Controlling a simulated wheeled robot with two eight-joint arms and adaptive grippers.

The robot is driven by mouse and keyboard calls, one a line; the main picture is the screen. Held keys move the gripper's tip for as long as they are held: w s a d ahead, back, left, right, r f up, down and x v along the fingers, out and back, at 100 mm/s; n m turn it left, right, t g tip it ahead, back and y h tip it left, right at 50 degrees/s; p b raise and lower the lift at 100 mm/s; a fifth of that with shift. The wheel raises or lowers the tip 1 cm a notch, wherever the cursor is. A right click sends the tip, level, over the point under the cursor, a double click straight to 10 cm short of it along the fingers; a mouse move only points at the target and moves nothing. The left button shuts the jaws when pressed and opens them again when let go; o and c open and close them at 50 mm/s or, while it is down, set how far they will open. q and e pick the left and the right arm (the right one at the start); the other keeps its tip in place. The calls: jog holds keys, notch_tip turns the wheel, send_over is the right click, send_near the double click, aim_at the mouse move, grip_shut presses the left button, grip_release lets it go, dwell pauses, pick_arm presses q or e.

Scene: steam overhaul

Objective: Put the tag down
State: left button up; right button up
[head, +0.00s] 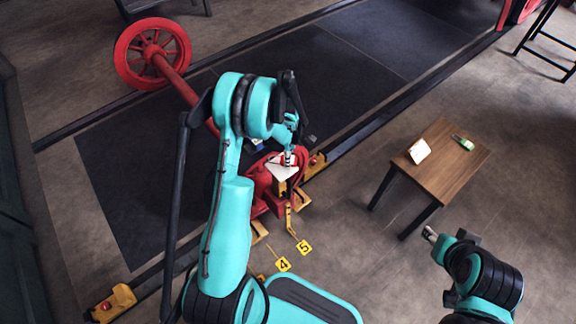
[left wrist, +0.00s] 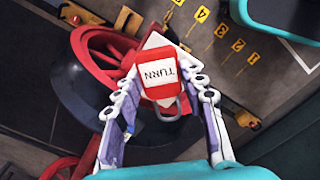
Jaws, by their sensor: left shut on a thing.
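In the head view my left gripper (head: 289,150) is over the red machine (head: 262,185), and the tag shows only as a small red and white patch (head: 287,159) below the fingers. A white plate (head: 285,171) lies just under it; I cannot tell whether the tag touches it. My right gripper (head: 430,233) is near the small table, its jaw state unclear.
A small wooden table (head: 447,160) at right bears a white object (head: 418,151) and a green one (head: 462,142). Yellow markers 4 (head: 283,264) and 5 (head: 304,247) are at the machine's front. A red wheel with axle (head: 152,54) is behind.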

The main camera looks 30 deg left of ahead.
pick_arm(q)
notch_tip(320, 180, down, 4)
jog(key=shift+a+f+b, duration=0.1)
jog(key=shift+f+b, duration=0.05)
jog(key=shift+b, duration=0.95)
jog(key=o, duration=1)
jog(key=shift+o, duration=0.2)
